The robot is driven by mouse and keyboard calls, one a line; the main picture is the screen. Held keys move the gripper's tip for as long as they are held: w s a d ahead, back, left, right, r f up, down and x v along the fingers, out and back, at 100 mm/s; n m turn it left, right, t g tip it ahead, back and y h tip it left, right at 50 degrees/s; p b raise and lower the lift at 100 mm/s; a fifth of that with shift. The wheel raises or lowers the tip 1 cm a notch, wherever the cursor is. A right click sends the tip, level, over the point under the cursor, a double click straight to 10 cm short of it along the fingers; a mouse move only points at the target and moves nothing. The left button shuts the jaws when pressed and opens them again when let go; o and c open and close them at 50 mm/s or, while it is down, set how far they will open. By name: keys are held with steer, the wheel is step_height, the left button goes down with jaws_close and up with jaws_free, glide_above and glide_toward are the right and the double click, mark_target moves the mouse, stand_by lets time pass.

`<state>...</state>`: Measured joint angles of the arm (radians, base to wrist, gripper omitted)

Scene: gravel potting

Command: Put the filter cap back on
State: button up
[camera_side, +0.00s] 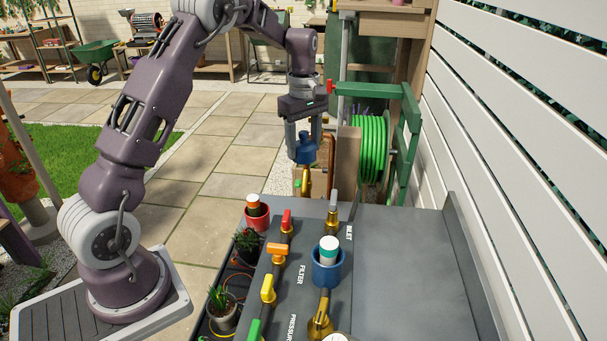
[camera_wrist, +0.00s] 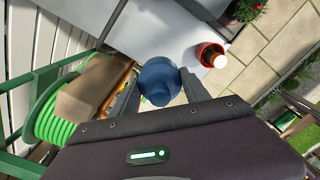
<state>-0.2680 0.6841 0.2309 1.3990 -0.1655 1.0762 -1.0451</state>
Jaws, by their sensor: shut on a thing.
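My gripper (camera_side: 303,143) is shut on the blue filter cap (camera_side: 306,153) and holds it in the air near the far edge of the grey bench. In the wrist view the cap (camera_wrist: 158,84) sits between my two fingertips (camera_wrist: 160,76). The open blue filter housing (camera_side: 327,274) stands on the pipe on the bench, beside the FILTER label. A white and teal cartridge (camera_side: 328,247) sticks up out of it. The cap is apart from the housing, farther back. I cannot make out the housing in the wrist view.
Valves with red (camera_side: 286,219), orange (camera_side: 277,250) and yellow (camera_side: 268,288) handles line the pipe left of the housing. Potted plants stand along the bench's left side. A green hose reel (camera_side: 370,150) is right of my gripper. The bench's right part (camera_side: 410,260) is clear.

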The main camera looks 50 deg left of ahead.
step_height(320, 180, up, 11)
steer(key=shift+r, duration=0.1)
steer(key=s+d, duration=0.2)
steer(key=d, duration=0.9)
glide_above(329, 242)
step_height(329, 242, down, 5)
steer(key=shift+s+r, duration=0.1)
steer(key=shift+r, duration=0.1)
steer(key=shift+f, duration=3.45)
steer(key=shift+f, duration=0.15)
